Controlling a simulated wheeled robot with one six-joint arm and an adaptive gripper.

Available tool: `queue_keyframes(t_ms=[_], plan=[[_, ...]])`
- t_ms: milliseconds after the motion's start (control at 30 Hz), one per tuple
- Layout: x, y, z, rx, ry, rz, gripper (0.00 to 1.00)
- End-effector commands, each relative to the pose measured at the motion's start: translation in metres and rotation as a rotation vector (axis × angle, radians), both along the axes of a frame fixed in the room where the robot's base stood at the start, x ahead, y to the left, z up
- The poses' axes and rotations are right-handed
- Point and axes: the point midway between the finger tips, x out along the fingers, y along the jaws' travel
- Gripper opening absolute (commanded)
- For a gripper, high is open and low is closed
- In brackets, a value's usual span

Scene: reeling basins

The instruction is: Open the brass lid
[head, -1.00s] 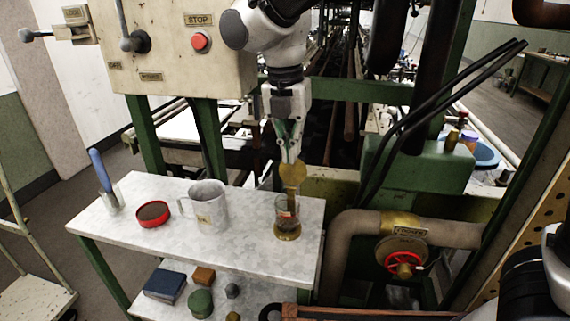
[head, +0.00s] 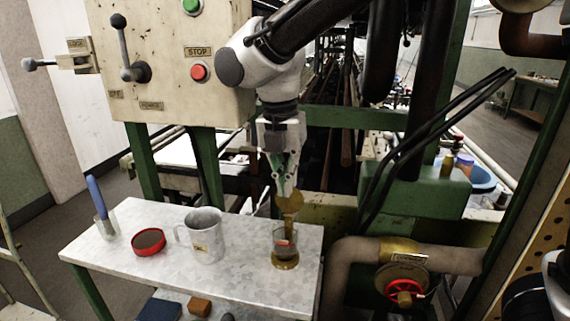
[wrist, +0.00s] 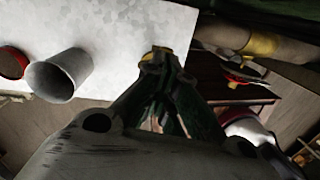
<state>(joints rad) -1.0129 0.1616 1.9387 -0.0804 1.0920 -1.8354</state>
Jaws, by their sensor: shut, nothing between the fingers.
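The brass lid (head: 290,202) stands raised, roughly upright, at the back of the rim of a glass jar (head: 285,250) with a brass base. The jar stands near the right end of the white-grey table and holds something reddish-brown. My gripper (head: 286,188) points down just above and behind the lid, its fingers together and empty. The fingertips are very close to the lid; I cannot tell if they touch. In the wrist view, the closed fingers (wrist: 165,62) partly hide a small patch of brass at their tips, and the jar is not clearly visible.
On the table (head: 250,290) stand a metal mug (head: 203,240), a red-rimmed tin (head: 149,242) and a cup (head: 106,227) with a blue-handled tool. A pipe with a red valve wheel (head: 404,290) is to the right. A control box (head: 175,60) stands behind.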

Motion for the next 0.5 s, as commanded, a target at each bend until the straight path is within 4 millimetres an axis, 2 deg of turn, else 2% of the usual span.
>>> queue_keyframes(t_ms=[167,500], plan=[[-0.008,0.003,0.025,0.004,-0.003,-0.007,0.0],[-0.012,0.01,0.102,0.003,-0.002,-0.01,0.0]])
